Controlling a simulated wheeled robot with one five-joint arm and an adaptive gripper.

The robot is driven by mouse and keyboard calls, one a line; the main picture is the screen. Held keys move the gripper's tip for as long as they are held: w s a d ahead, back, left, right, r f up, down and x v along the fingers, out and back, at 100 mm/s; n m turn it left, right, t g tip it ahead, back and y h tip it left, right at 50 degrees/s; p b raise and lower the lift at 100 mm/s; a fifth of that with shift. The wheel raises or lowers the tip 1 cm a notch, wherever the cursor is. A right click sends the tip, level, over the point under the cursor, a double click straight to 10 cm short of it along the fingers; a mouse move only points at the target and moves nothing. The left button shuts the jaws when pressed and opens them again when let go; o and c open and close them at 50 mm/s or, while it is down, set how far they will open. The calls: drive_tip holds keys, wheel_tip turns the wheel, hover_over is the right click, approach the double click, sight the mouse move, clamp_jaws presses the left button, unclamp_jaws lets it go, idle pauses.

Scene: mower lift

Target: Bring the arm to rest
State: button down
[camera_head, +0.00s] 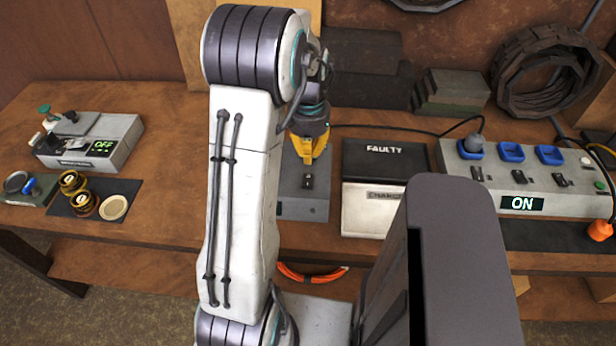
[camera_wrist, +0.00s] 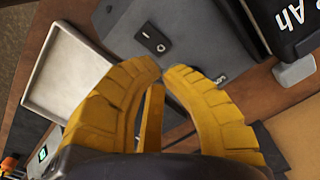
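My gripper (camera_head: 312,158) hangs from my raised arm, its yellow fingers pointing down over a grey device (camera_head: 304,205) with a black switch. In the wrist view the two curved fingers of my gripper (camera_wrist: 164,70) come together almost tip to tip, with only a narrow gap and nothing seen held. The grey device (camera_wrist: 205,45) lies beyond the tips, apart from them as far as I can tell. My arm bends over the bench and hides part of it in the head view.
Right of the gripper are a black FAULTY tray (camera_head: 385,160) and a white labelled tray (camera_head: 370,212). A power strip (camera_head: 525,178) reads ON. At left, a grey box (camera_head: 90,140) reads OFF, near brass weights (camera_head: 80,193). Dark blocks (camera_head: 362,55) stand behind.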

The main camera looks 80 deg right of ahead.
idle(0.7)
drive_tip(key=shift+n, duration=0.5)
drive_tip(key=shift+n+y, duration=0.6)
drive_tip(key=shift+n, duration=0.3)
drive_tip(key=a, duration=0.1)
drive_tip(key=a+f, duration=0.2)
drive_tip(key=a, duration=0.1)
drive_tip(key=shift+w+f, duration=0.1)
drive_tip(key=shift+w, duration=0.05)
drive_tip(key=shift+n+y, duration=0.4)
drive_tip(key=a, duration=0.4)
drive_tip(key=shift+w+a, duration=0.2)
drive_tip(key=shift+w, duration=0.05)
drive_tip(key=w+a+r+n+t, duration=0.1)
drive_tip(key=w+a+r+n, duration=0.3)
drive_tip(key=a, duration=0.6)
drive_tip(key=w+a+r+n+t+h, duration=0.1)
drive_tip(key=w+a+r+n, duration=0.3)
drive_tip(key=w+a+n, duration=0.5)
drive_tip(key=w+a+r+n+t+h, duration=0.1)
drive_tip(key=w+a+r+n, duration=0.4)
drive_tip(key=a, duration=0.7)
drive_tip(key=shift+w+n+t, duration=0.5)
drive_tip(key=shift+w+n, duration=0.2)
drive_tip(key=shift+w, duration=0.4)
